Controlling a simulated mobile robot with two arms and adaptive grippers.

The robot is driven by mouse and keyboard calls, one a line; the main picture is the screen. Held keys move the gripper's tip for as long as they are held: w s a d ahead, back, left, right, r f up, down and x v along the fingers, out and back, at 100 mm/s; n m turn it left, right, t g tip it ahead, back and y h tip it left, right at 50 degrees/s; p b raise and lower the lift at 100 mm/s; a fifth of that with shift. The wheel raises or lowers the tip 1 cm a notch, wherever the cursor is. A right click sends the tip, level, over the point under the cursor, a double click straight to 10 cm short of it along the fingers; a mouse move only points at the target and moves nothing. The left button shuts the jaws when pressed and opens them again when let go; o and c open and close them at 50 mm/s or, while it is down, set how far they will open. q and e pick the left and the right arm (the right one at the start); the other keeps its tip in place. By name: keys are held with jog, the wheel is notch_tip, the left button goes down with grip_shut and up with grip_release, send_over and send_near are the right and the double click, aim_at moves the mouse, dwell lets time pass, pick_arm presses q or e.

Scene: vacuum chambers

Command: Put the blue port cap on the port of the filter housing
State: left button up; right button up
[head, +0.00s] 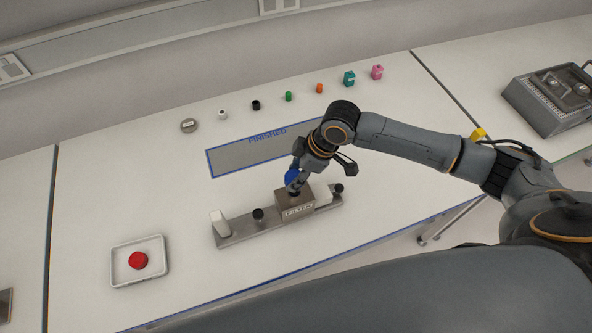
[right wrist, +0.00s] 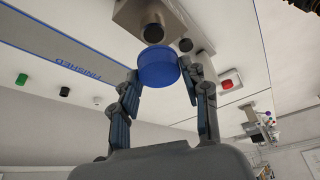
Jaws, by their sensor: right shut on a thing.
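The blue port cap (head: 292,177) is between the fingers of my right gripper (head: 295,183), which is shut on it. In the right wrist view the cap (right wrist: 157,68) sits between both fingertips (right wrist: 168,80). The filter housing (head: 297,207) is a grey-brown block with a label on its front, seated in a fixture. The cap is above the housing's top. In the right wrist view a dark round port (right wrist: 154,33) on the housing (right wrist: 180,15) shows just beyond the cap, partly overlapped by it. I cannot tell whether they touch. My left gripper is not in view.
The metal fixture (head: 240,231) has white blocks and black knobs. A red button (head: 138,260) in a white tray lies to the left. A "FINISHED" area (head: 235,157) lies behind the fixture. Several small coloured parts line the back, including a pink one (head: 377,72).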

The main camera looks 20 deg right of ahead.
jog(key=shift+f+b, duration=1.35)
jog(key=shift+f, duration=1.9)
jog(key=shift+f, duration=0.1)
jog(key=o, duration=0.9)
jog(key=shift+c, duration=0.2)
jog(key=shift+d+r, duration=0.1)
jog(key=shift+r, duration=0.15)
jog(key=v, duration=1.1)
jog(key=shift+s+r, duration=0.15)
jog(key=shift+r, duration=0.1)
jog(key=shift+d+f, duration=0.1)
jog(key=shift+d, duration=0.05)
